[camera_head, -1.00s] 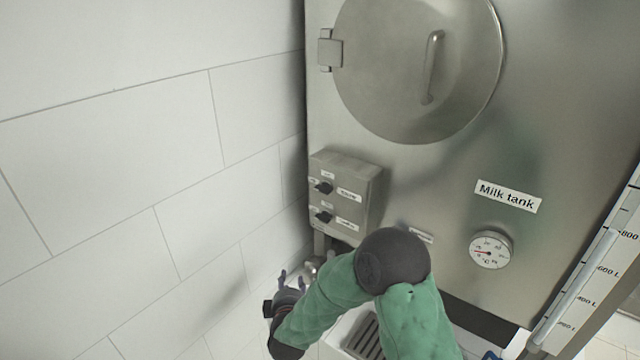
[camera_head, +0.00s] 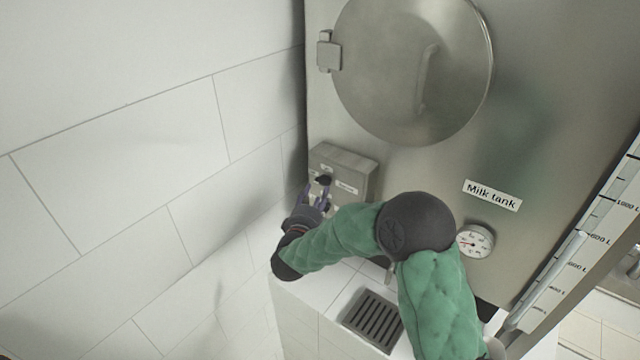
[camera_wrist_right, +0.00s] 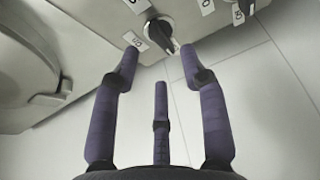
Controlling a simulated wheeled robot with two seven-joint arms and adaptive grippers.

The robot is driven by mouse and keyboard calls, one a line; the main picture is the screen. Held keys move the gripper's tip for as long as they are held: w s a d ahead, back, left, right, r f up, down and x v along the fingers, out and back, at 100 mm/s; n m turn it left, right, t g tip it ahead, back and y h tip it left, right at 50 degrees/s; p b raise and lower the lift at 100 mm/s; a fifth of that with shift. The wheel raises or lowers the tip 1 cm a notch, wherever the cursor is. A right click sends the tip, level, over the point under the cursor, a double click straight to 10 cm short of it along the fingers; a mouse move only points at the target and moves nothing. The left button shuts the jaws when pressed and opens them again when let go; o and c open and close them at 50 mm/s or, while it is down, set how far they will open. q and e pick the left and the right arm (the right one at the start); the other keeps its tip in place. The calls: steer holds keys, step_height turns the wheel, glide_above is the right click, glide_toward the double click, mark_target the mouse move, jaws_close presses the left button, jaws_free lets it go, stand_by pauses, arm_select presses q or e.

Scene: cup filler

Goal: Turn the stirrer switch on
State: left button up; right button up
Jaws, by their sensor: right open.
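The grey control box (camera_head: 347,168) is fixed to the front of the milk tank at its lower left. It carries two black rotary switches; the label words are too small to read, so I cannot tell which is the stirrer's. The upper switch (camera_head: 323,180) shows just beyond my right gripper (camera_head: 317,193), which is open and empty. In the right wrist view this switch (camera_wrist_right: 160,33) lies just ahead of and between the two outer fingertips (camera_wrist_right: 160,54); contact cannot be told. The other switch (camera_wrist_right: 244,6) is at the top right there. My left gripper is not in view.
The milk tank (camera_head: 540,120) has a round lid (camera_head: 390,70) above the box and a dial gauge (camera_head: 474,241) to the right. A white tiled wall (camera_head: 120,150) is close on the left. A drain grate (camera_head: 373,320) lies below my right arm.

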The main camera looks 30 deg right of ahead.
mark_target(321, 183)
steer(key=shift+p+x, duration=0.35)
steer(key=shift+x, duration=2.05)
jaws_close()
